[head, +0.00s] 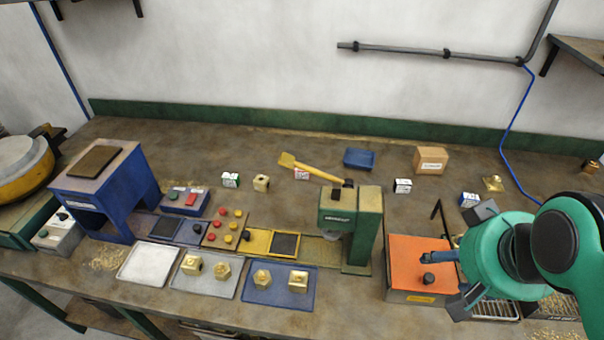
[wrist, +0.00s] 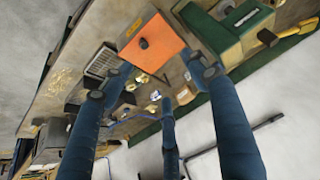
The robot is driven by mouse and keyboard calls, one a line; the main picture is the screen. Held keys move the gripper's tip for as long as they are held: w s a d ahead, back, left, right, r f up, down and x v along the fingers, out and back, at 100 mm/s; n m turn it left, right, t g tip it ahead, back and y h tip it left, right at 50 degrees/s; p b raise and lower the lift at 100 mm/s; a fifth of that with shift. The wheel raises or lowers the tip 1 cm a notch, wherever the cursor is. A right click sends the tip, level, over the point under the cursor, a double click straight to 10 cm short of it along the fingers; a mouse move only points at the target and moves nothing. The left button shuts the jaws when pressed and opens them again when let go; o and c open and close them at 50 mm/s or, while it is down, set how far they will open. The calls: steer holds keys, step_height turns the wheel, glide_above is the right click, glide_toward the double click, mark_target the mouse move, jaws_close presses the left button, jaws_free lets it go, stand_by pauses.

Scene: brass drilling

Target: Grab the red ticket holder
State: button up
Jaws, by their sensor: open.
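The red ticket holder (head: 301,174) is a small block with a white face and red edging. It stands on the bench at the back middle, close beside the yellow-handled brush (head: 310,168). I cannot make it out in the wrist view. My gripper (head: 450,262) is at the right of the head view, above and beside the orange box, well to the right of the red holder. Its dark blue fingers are spread open with nothing between them; they also show in the wrist view (wrist: 152,88).
The green drill press (head: 366,225) stands between my gripper and the red holder. Other ticket holders are green (head: 230,180), black (head: 402,186) and blue (head: 469,200). The orange box (head: 412,260) has a black knob. A blue dustpan (head: 359,158) and cardboard box (head: 431,160) lie behind.

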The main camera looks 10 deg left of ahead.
steer(key=w+a+r+m+g+p, duration=0.1)
steer(key=w+a+r+m+p, duration=0.2)
steer(key=w, duration=0.5)
steer(key=w+a+r+m+p, duration=0.1)
steer(key=w+a+r+p, duration=0.15)
steer(key=w+r, duration=0.4)
steer(key=w+a+f+m+g+p, duration=0.1)
steer(key=w+a+m+p, duration=0.15)
steer(key=w, duration=0.65)
steer(key=w+a+m+g+p, duration=0.1)
steer(key=w+a+m+p, duration=0.2)
steer(key=w, duration=0.6)
steer(key=w+a+f+m+g+p, duration=0.1)
steer(key=w+a+f+m+p, duration=0.3)
steer(key=w+a+f, duration=0.6)
steer(key=w+a+f+m+p, duration=0.2)
steer(key=w+a+f+p, duration=0.1)
steer(key=w+a+f, duration=0.2)
steer(key=w+a+f+m+g+p, duration=0.1)
steer(key=w+a+f+p, duration=0.2)
steer(key=w+a+f, duration=0.2)
steer(key=a+f, duration=0.3)
steer(key=f, duration=0.2)
steer(key=shift+f+m+g+p, duration=0.3)
steer(key=shift+m+p, duration=0.05)
steer(key=shift+p, duration=0.05)
